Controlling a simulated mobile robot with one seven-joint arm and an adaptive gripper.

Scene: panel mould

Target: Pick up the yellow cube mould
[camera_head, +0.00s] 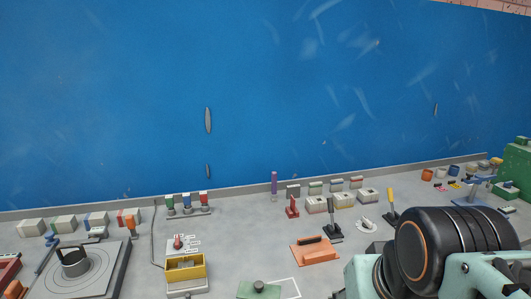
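A yellow open-topped box (186,274), which looks like the yellow cube mould, stands upright on a pale grey base on the grey bench, left of the middle and near the bottom of the head view. Its inside looks grey-brown. Nothing is touching it from above. My arm shows at the lower right, well to the right of the box, but its gripper is out of the picture.
A round turntable-like plate (93,272) is left of the box. A red-tipped item (178,243) stands just behind it. An orange float (314,251) and a green block (258,290) lie to its right. A blue wall (260,90) closes off the back.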

